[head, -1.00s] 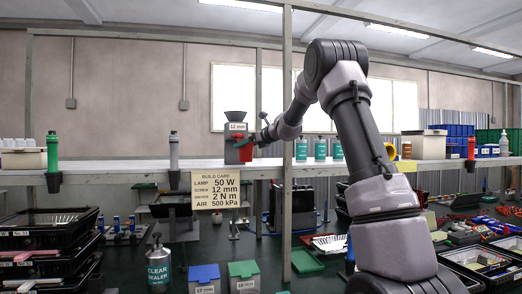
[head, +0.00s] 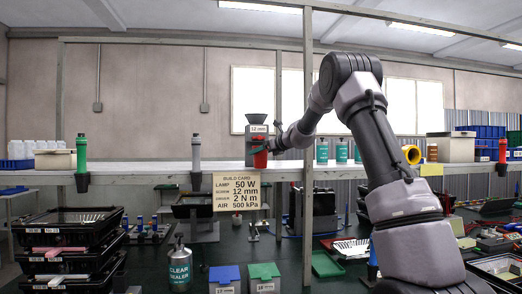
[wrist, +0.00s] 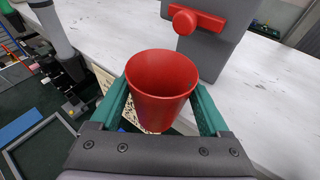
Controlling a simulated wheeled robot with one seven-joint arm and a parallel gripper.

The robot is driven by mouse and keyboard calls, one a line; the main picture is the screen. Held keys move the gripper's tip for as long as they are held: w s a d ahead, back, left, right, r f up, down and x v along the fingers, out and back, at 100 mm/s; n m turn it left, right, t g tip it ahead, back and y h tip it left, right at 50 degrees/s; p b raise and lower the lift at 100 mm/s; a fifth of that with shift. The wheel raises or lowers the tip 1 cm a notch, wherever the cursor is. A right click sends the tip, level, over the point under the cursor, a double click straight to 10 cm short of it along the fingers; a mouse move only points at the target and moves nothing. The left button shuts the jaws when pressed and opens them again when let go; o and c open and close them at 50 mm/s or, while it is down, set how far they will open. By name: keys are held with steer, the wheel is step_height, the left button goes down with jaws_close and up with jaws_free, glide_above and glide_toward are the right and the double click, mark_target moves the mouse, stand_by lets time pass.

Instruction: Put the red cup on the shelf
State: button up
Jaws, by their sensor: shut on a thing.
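The red cup (head: 260,159) is upright between the green fingers of my gripper (wrist: 161,100), which is shut on it. In the wrist view the red cup (wrist: 160,75) shows its open, empty-looking mouth. The shelf (head: 130,174) is a long pale board across the head view; its top (wrist: 110,35) also shows in the wrist view. The cup is at the shelf's front edge, in front of the grey dispenser. I cannot tell whether its base touches the shelf; its lower part is partly hidden.
The grey dispenser (head: 257,128) with a red knob (wrist: 185,21) stands right behind the cup. A grey bottle (head: 196,150) and a green bottle (head: 81,155) stand at the front edge to the left. The build card (head: 237,188) hangs below. Shelf between bottles is clear.

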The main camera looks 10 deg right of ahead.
steer(key=shift+w, duration=4.05)
steer(key=shift+w+d+r, duration=0.1)
steer(key=shift+r, duration=0.05)
steer(key=shift+r, duration=0.2)
